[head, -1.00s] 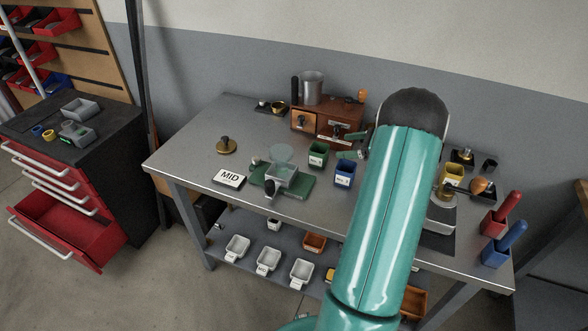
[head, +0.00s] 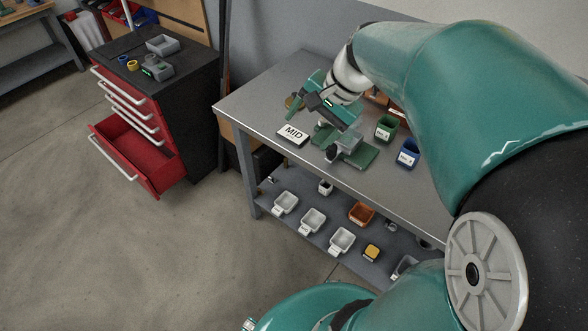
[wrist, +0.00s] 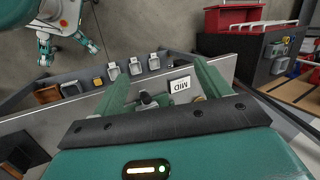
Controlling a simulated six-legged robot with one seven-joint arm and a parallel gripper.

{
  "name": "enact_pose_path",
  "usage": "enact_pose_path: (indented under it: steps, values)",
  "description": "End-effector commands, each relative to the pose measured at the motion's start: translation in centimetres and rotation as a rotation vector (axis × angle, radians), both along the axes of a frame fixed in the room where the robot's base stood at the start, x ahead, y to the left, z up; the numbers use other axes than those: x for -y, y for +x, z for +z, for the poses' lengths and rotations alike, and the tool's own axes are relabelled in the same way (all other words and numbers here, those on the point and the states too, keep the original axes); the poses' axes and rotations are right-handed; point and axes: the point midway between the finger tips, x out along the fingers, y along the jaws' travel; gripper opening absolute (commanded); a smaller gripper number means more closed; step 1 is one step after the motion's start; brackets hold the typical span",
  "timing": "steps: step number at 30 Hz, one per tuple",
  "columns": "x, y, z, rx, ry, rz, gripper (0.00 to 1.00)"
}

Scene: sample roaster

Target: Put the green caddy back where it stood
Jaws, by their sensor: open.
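The green caddy (head: 386,127) stands upright on the workbench, beside a blue caddy (head: 409,153) with a white label. My gripper (head: 318,108) is over the left part of the bench, left of the green caddy and apart from it. Its two green fingers are spread with nothing held between them; they also show in the wrist view (wrist: 165,88). The green caddy cannot be made out in the wrist view.
A MID sign (head: 293,134) and a green-based device (head: 360,156) sit below my gripper. The lower shelf holds several white trays (head: 312,221) and an orange bin (head: 361,214). A red cabinet (head: 130,155) with an open drawer stands left. My arm hides the bench's right side.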

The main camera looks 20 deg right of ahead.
Motion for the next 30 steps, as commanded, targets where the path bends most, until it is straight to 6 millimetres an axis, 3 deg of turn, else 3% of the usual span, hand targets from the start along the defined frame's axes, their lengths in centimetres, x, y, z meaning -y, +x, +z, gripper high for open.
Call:
enact_pose_path:
  steps: [1,6,13,18,30]
  values:
    - [-1.8,-1.3,0.6,0.033,-0.067,0.088,0.76]
    - [-5.7,-5.5,1.3,0.139,-0.307,0.380,0.76]
    - [-8.4,-10.0,1.5,0.286,-0.588,0.708,0.76]
    - [-8.8,-11.0,1.4,0.331,-0.675,0.799,0.76]
    - [-8.8,-11.0,1.4,0.331,-0.678,0.803,0.76]
